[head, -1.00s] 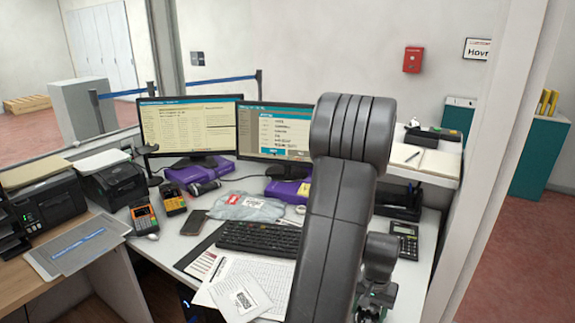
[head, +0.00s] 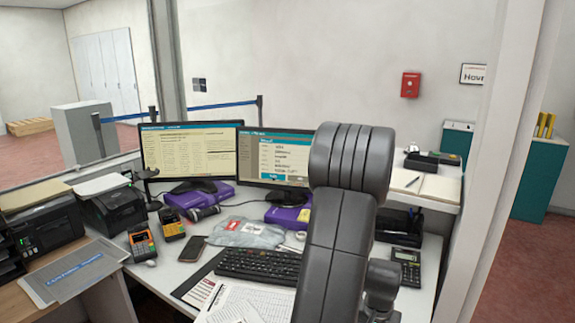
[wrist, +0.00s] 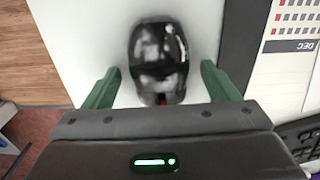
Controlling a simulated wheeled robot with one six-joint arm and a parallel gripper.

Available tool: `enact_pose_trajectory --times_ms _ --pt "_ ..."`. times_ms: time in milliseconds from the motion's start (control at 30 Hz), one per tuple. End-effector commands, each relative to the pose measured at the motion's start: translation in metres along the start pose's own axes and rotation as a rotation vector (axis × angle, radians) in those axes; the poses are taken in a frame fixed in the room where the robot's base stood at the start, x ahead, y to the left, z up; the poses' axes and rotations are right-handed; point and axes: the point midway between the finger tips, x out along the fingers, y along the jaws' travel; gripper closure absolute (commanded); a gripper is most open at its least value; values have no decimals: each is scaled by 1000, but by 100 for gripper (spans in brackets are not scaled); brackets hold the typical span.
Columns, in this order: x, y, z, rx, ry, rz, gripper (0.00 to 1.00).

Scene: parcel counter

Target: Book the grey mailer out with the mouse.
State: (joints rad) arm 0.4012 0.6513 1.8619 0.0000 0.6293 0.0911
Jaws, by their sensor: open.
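The grey mailer (head: 248,234), with a red and white label, lies on the white desk below the monitors in the head view. The glossy black mouse (wrist: 158,60) is in the wrist view on the white surface. My gripper (wrist: 159,76) is open, with one green finger on each side of the mouse and a visible gap on both sides. The height of the fingers over the desk is hard to tell. The right monitor (head: 283,157) shows a window with a list and a teal button at its bottom. The mouse is not visible in the head view, where my arm covers part of the desk.
The keyboard (head: 258,265) lies in front of the mailer, and papers (head: 245,300) lie before it. A desk pad with a calendar (wrist: 285,55) is right of the mouse in the wrist view. The left monitor (head: 190,152), card terminals (head: 142,243) and a calculator (head: 407,265) stand around.

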Motion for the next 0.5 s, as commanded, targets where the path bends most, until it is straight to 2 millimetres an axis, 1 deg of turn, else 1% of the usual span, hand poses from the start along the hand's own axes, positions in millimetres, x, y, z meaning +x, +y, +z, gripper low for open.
enact_pose_trajectory --times_ms 167,500 --pt "-24 0 -1 0 5 0 19" --pt "-98 0 -1 0 6 -1 19"
